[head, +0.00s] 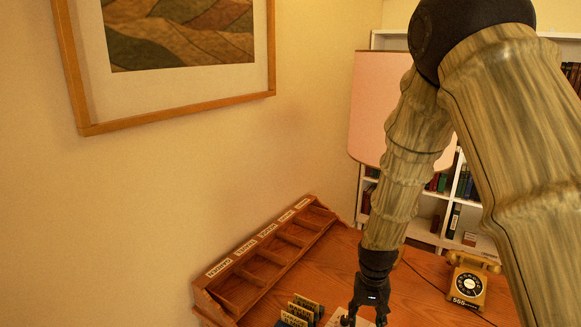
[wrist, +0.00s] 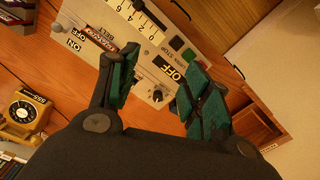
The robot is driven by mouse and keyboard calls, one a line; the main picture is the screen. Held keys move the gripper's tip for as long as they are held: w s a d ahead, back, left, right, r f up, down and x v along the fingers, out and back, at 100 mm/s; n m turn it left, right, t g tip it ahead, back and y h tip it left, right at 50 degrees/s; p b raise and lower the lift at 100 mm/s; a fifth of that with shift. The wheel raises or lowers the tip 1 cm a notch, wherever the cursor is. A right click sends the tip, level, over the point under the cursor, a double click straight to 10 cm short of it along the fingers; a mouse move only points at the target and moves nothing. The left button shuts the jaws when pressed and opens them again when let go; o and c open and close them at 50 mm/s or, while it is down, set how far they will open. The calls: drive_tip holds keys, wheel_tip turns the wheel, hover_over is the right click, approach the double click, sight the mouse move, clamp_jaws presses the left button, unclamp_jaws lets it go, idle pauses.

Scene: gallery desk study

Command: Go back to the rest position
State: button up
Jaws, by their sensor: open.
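My gripper (wrist: 160,90) is open in the wrist view, its two green-padded fingers apart with nothing held between them. A light control panel (wrist: 132,30) lies beyond the fingers, with labels such as ON, OFF, BELT and STOP, a knob and buttons. The fingers hide part of it, and I cannot tell whether they touch it. In the head view my arm reaches down to the desk, and my gripper (head: 368,318) is low at the bottom edge, its tips partly cut off, with a small part of the panel beside it.
A wooden desk (head: 420,285) carries a labelled compartment rack (head: 208,300) along the wall, several dark labelled holders (head: 300,308) and a yellow dial telephone (head: 470,282). A pink lampshade (head: 375,105) stands behind my arm, before a white bookshelf (head: 425,233). A framed picture (head: 178,108) hangs on the wall.

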drive_tip(key=s+d+f, duration=0.2)
drive_tip(key=s+f, duration=1)
drive_tip(key=f, duration=0.5)
drive_tip(key=s+d+f+n, duration=0.1)
drive_tip(key=s+f, duration=0.4)
drive_tip(key=s, duration=0.6)
drive_tip(key=s+f+n, duration=0.1)
drive_tip(key=s+f, duration=0.4)
drive_tip(key=s, duration=0.7)
wheel_tip(320, 180, down, 12)
drive_tip(key=b, duration=1.2)
drive_tip(key=shift+w, duration=0.35)
